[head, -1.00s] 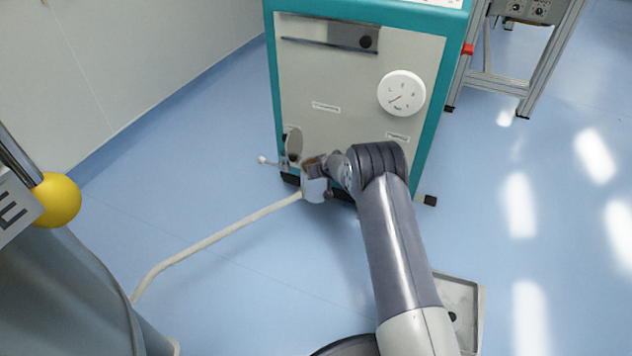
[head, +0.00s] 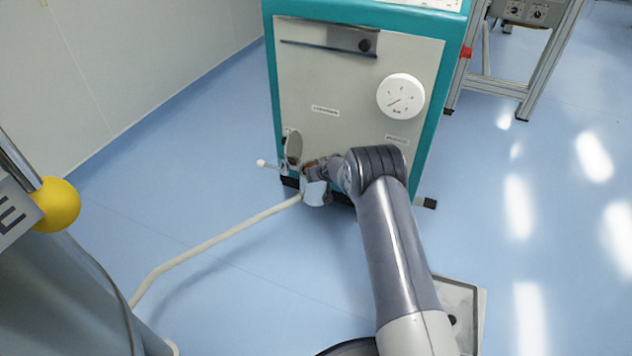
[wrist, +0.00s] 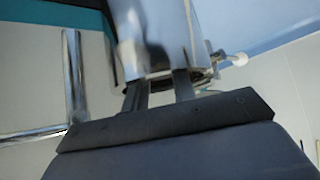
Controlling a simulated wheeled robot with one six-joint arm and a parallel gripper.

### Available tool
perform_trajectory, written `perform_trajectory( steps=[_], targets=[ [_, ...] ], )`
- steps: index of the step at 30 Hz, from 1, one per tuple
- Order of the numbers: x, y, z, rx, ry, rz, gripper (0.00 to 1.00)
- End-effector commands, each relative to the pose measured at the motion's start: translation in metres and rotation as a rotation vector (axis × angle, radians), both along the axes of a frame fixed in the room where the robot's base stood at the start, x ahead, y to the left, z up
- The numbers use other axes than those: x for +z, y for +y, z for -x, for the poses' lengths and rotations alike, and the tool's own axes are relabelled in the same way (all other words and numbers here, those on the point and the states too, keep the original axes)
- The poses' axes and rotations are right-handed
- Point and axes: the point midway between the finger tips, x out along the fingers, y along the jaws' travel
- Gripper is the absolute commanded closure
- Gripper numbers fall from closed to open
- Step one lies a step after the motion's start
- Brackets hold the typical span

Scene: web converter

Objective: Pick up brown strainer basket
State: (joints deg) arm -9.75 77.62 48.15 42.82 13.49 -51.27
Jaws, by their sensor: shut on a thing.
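The brown strainer basket (head: 308,165) shows only as a small brown patch at the lower left front of the teal-and-grey machine (head: 345,110). My gripper (head: 314,169) is there, shut on it. Most of the basket is hidden by the gripper and by a shiny metal housing (head: 317,192) just below. In the wrist view my two dark fingers (wrist: 160,88) reach up behind the lower rim of a shiny metal cylinder (wrist: 165,40). The basket between them cannot be made out clearly there.
A round metal cap (head: 293,148) and a white-knobbed handle (head: 262,163) are left of the gripper. A pale hose (head: 215,240) runs across the floor from the housing. A tray (head: 460,310) lies at lower right. Blue floor is open on the right.

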Motion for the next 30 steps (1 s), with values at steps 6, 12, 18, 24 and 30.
perform_trajectory(
  steps=[6,12,18,24,30],
  targets=[
    [0.021,0.000,-0.001,-0.001,-0.004,-0.001,1.00],
    [0.071,0.000,-0.001,0.001,-0.005,0.000,1.00],
    [0.126,0.000,-0.001,0.001,-0.005,0.000,1.00],
    [0.164,0.000,0.000,0.000,-0.002,0.001,1.00],
    [0.179,0.000,0.000,0.001,-0.001,0.000,1.00]
  ],
)
